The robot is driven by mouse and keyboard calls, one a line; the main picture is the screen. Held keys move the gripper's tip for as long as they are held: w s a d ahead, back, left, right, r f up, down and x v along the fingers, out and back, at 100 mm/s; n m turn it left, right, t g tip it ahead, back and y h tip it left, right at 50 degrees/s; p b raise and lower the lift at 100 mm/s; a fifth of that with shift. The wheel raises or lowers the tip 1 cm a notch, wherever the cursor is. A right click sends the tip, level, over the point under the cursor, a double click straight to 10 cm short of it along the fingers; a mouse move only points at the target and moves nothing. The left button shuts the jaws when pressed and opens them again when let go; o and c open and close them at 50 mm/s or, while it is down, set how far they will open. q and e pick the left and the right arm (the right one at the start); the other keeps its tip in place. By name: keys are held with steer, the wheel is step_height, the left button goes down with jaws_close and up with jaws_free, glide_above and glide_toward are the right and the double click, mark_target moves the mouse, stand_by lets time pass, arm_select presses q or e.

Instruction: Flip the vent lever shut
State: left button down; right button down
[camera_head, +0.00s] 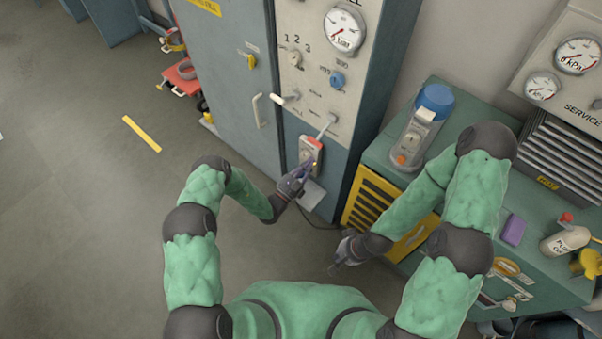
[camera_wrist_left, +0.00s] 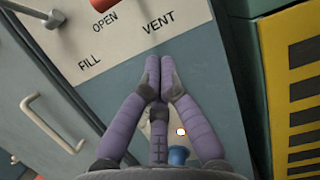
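The vent lever (camera_head: 326,129) is a pale stick low on the beige panel in the head view. In the left wrist view, the VENT label (camera_wrist_left: 158,20) is near the top. A red piece (camera_wrist_left: 103,5) is cut off by that view's top edge; I cannot tell whether it belongs to the lever. My left gripper (camera_head: 306,167) is just below the lever, beside a grey red-topped unit (camera_head: 311,147). Its purple fingers (camera_wrist_left: 160,65) are together at the tips, apparently empty, below the label. My right gripper (camera_head: 343,256) hangs lower; its fingers are unclear.
A white-ended fill lever (camera_head: 283,99) is left of the vent lever. A cabinet door handle (camera_head: 258,110) is further left. A green bench (camera_head: 385,150) with a blue-capped canister (camera_head: 425,120) stands right. The floor at left is mostly clear.

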mark_target(316, 142)
arm_select(q)
steer(key=shift+w+d+r, duration=0.2)
steer(key=shift+w+r, duration=0.05)
steer(key=shift+r, duration=0.55)
steer(key=shift+w+d+r, duration=0.15)
steer(key=shift+w+r, duration=0.15)
steer(key=shift+r, duration=0.5)
steer(key=shift+w+d+r, duration=0.2)
steer(key=shift+w+r, duration=0.05)
steer(key=shift+r, duration=0.55)
